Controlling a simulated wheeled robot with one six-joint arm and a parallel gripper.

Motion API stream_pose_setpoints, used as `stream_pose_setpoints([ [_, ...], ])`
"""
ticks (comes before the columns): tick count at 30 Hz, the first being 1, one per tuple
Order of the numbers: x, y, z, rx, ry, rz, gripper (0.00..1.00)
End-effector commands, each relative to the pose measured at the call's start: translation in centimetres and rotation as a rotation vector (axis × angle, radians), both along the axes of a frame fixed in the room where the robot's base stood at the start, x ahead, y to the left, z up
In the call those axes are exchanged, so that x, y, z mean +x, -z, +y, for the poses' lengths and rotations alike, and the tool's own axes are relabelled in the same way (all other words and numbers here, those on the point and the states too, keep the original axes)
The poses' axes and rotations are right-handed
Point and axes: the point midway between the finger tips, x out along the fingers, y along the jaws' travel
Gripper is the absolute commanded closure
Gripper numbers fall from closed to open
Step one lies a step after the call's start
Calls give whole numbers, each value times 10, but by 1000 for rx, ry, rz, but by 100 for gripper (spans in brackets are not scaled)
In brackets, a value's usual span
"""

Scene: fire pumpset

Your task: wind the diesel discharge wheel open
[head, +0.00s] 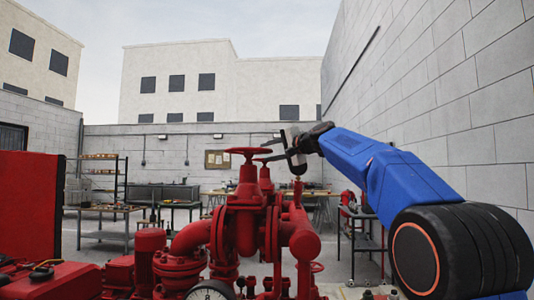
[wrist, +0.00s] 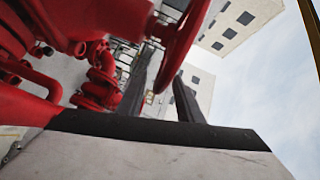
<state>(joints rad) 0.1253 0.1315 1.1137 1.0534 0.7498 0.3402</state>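A red handwheel (head: 249,151) sits level on top of a red valve (head: 246,195) in the pump group. It shows edge-on in the wrist view (wrist: 180,42). My gripper (head: 268,150) reaches in from the right at the wheel's height. Its two dark fingers (wrist: 160,98) are apart, with the rim's near edge between or just ahead of their tips. I see a gap between rim and fingers, and cannot tell whether either touches. No label shows which wheel is the diesel discharge one.
Red pipework (head: 300,235) stands close below my arm, with a gauge (head: 210,291) in front. A red cabinet (head: 30,208) is at left. Shelves (head: 100,180) and workbenches stand at the back. A block wall (head: 440,90) runs along the right.

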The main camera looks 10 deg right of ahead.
Motion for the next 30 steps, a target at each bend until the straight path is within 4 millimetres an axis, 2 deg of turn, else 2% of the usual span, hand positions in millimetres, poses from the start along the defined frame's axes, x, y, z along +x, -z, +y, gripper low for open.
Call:
stream_pose_setpoints([
  [11,5,0,3,0,0,-1,67],
  [13,5,0,3,0,0,0,79],
  [15,5,0,3,-1,0,0,96],
  [16,4,0,3,0,0,-1,100],
  [23,6,0,3,0,-10,-1,100],
  [30,17,1,-4,1,-122,1,100],
])
